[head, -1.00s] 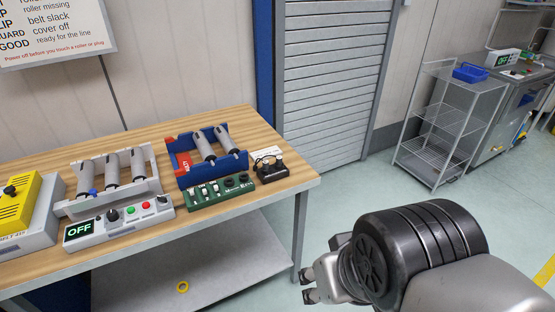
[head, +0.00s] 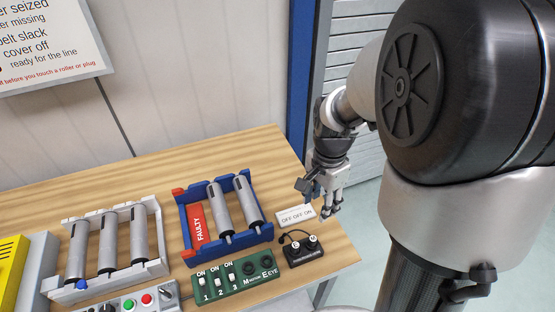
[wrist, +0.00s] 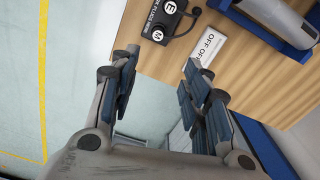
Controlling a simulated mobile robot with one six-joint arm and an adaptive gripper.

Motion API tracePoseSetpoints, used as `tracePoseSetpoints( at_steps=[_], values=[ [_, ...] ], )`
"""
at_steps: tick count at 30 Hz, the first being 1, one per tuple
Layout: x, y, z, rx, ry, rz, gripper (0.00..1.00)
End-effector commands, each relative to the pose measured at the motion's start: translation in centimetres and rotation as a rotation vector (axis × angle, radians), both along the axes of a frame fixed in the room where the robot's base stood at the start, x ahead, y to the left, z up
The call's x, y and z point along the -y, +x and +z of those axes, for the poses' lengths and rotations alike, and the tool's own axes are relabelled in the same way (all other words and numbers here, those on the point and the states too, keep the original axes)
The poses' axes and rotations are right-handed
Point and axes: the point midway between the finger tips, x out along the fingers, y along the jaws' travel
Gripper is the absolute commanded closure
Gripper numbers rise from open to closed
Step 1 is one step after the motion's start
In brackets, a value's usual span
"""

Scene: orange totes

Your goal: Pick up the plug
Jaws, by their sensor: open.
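Two round plug tops with white faces stand side by side on a small black block (head: 305,257) near the table's right end. In the wrist view, one plug is marked M (wrist: 158,36) and the other plug is marked E (wrist: 170,7). A dark cable (wrist: 187,26) curves off the block. My gripper (head: 318,204) is open and empty, above and behind the block near the table's right edge. In the wrist view the plugs lie beyond the fingertips of my gripper (wrist: 157,68), with no contact visible.
A white card (head: 296,216) reading OFF OFF ON lies behind the block. A green switch panel (head: 236,286) with two dark round sockets is to its left. A blue roller tray (head: 184,222) marked FAULTY and a white roller rack (head: 156,218) stand further left.

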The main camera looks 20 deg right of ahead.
Motion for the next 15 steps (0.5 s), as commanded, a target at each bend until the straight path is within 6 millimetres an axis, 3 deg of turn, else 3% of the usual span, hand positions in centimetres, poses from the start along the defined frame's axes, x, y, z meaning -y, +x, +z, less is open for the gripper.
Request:
tracePoseSetpoints(
  at_steps=[15],
  values=[
    [0.0,-0.1,-10.2,-0.007,0.002,-0.006,0.57]
  ],
)
